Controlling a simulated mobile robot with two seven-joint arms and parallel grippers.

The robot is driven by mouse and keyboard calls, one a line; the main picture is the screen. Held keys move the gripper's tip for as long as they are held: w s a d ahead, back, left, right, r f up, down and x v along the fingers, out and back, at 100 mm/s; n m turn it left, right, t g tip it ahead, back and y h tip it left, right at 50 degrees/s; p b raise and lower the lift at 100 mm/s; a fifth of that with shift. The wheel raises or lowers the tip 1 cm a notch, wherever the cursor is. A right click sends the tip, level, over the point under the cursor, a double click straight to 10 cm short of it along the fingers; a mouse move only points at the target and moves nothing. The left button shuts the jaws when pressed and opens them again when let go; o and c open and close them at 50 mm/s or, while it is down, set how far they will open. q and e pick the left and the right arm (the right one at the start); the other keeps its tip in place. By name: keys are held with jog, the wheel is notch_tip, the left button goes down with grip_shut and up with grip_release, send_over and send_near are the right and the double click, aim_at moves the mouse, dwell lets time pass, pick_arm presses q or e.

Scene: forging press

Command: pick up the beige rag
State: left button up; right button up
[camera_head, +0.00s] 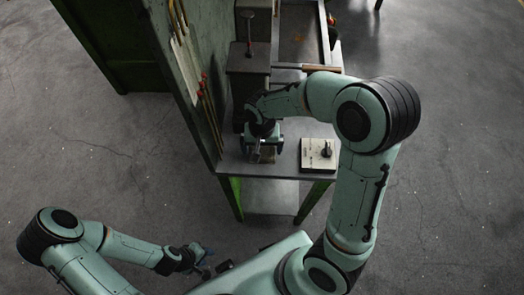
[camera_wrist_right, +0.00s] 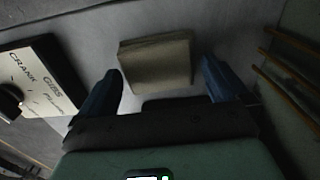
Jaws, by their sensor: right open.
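The beige rag (camera_wrist_right: 156,62) is a folded, block-like piece lying on the grey table in the right wrist view. In the head view, it shows only in part (camera_head: 264,156), beneath my right gripper. My right gripper (camera_head: 265,146) is over the table, pointing down. Its blue fingers are spread wide, one on each side of the rag in the right wrist view (camera_wrist_right: 160,68), with a gap on both sides. My left gripper (camera_head: 206,261) is low at the bottom of the head view, away from the table; its jaws are too small to read.
A control box with a dark knob (camera_head: 319,154) sits right of the rag; its label (camera_wrist_right: 48,78) shows in the wrist view. A green panel (camera_head: 190,75) with hanging rods stands close on the left. A grey block (camera_head: 248,60) stands behind. Floor is open around.

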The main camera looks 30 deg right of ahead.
aim_at(262, 151)
jog(key=shift+f, duration=0.6)
jog(key=c, duration=0.7)
jog(key=shift+r, duration=0.1)
pick_arm(q)
jog(key=shift+w+r+p, duration=0.85)
jog(key=shift+w+r, duration=0.25)
jog(key=shift+w, duration=0.1)
pick_arm(e)
notch_tip(262, 151, up, 20)
